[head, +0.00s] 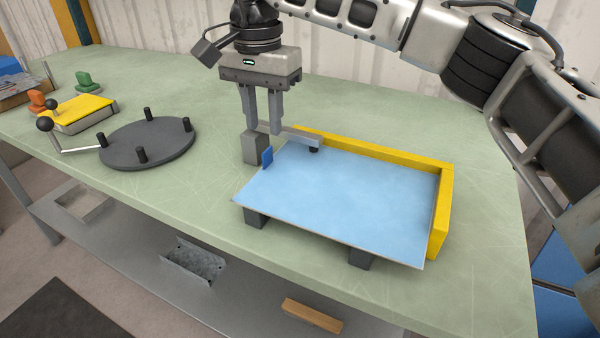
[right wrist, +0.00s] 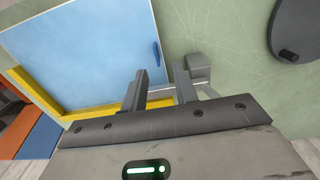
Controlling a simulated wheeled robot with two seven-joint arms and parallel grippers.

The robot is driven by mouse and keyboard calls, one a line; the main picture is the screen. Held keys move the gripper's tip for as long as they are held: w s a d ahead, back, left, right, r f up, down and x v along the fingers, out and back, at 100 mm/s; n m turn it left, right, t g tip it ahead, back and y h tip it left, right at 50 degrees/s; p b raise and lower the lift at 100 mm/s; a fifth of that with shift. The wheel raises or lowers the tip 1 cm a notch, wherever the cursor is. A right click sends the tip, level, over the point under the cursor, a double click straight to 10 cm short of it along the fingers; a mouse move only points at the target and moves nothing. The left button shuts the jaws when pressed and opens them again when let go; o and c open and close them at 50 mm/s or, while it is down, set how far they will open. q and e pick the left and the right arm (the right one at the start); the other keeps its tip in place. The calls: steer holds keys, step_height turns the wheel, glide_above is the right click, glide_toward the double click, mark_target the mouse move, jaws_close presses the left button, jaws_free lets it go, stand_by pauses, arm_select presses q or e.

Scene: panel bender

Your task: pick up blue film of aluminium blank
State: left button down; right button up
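The aluminium blank lies flat with light blue film (head: 345,200) over its top face; the film also shows in the right wrist view (right wrist: 80,50). A small darker blue tab (head: 267,157) stands up at the sheet's left edge and shows in the right wrist view (right wrist: 156,54). My right gripper (head: 263,132) points down beside the clamp, near the sheet's far left corner. Its two fingers are apart, with nothing seen gripped between them, and it also shows in the right wrist view (right wrist: 160,80). My left gripper is out of view.
A grey clamp block (head: 254,148) with an arm and black pad reaches over the sheet's far edge. A yellow L-shaped stop (head: 446,210) borders the back and right. A round dark plate with upright pegs (head: 148,143) stands left. The green bench (head: 190,195) is clear in front.

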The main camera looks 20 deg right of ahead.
mark_target(267, 149)
steer(key=f, duration=0.4)
steer(key=shift+s, duration=0.3)
steer(key=shift+f, duration=0.7)
jaws_close()
